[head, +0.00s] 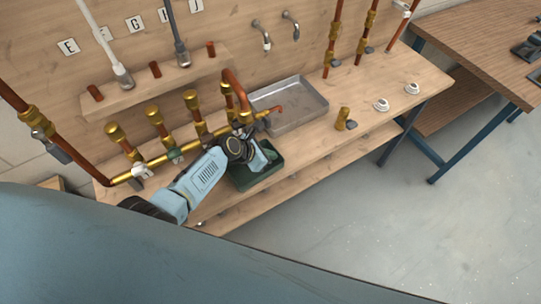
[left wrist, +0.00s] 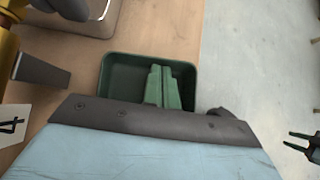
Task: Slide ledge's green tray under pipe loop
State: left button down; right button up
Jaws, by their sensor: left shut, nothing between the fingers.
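The green tray (head: 242,182) lies near the front edge of the wooden ledge (head: 310,137), partly hidden by my left arm in the head view. It also shows in the left wrist view (left wrist: 122,76) as a shallow, empty-looking box. My left gripper (left wrist: 164,70) is shut and empty, its fingertips over the inside of the tray; I cannot tell whether they touch it. The copper pipe loop (head: 241,91) bends down to the brass manifold behind and left of the tray. My right gripper (left wrist: 296,141) shows small at the right of the left wrist view, its fingers apart.
A grey metal basin (head: 300,105) stands behind the tray. A brass fitting (head: 342,118) and white rings (head: 381,104) lie to the right. The brass manifold (head: 158,162) with several upright valves runs along the left. The ledge right of the tray has some bare room.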

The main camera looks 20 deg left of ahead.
pick_arm(q)
jog(key=shift+s+a, duration=0.35)
jog(key=shift+a, duration=0.05)
jog(key=shift+s+a+r+p, duration=0.1)
jog(key=shift+s+a+p, duration=0.8)
jog(key=shift+s+a, duration=0.3)
jog(key=p+v, duration=0.3)
jog(key=v, duration=0.6)
jog(key=shift+s+r, duration=0.2)
